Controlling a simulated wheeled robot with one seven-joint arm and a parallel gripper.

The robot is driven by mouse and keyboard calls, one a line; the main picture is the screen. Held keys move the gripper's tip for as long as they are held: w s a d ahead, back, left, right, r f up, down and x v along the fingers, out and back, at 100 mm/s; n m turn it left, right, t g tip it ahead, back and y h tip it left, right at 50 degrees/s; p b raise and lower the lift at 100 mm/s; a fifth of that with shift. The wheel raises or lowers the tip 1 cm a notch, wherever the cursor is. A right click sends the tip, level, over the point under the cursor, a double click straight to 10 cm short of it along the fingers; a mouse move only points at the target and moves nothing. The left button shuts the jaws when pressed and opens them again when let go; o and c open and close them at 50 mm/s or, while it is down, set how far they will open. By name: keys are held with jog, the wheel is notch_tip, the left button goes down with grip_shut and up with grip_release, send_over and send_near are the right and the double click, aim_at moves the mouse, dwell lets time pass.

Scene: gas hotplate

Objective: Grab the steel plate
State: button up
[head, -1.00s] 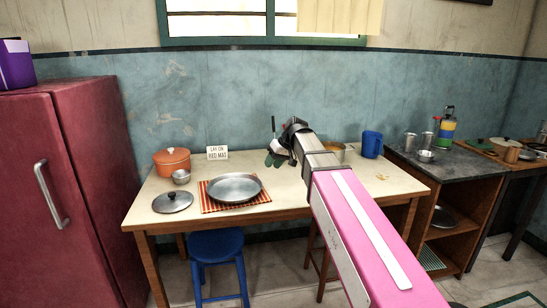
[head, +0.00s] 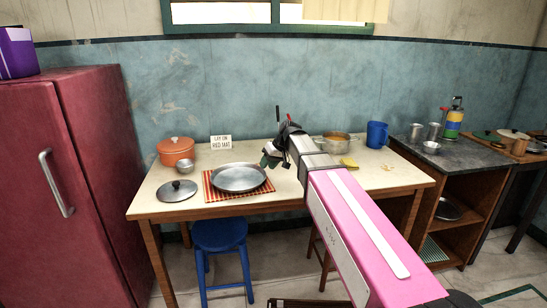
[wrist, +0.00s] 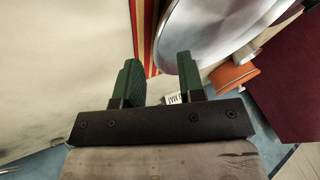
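The steel plate (head: 239,178) is a round, shallow metal dish lying flat on a red striped mat (head: 209,194) on the table. In the wrist view the plate (wrist: 215,25) fills the top right, with its near rim by the fingertips. My gripper (head: 269,158) is just right of and behind the plate in the head view, above the table. In the wrist view its two green fingers (wrist: 158,72) are apart with nothing held between them. The right finger overlaps the plate's rim in the picture; I cannot tell whether they touch.
An orange pot (head: 176,150), a small metal bowl (head: 184,167) and a lid (head: 177,191) stand left of the plate. A sign (head: 221,142) reads "LAY ON RED MAT". A pot (head: 336,144), a sponge (head: 349,162) and a blue mug (head: 377,134) are to the right.

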aim_at(261, 174)
jog(key=shift+x, duration=1.8)
grip_shut()
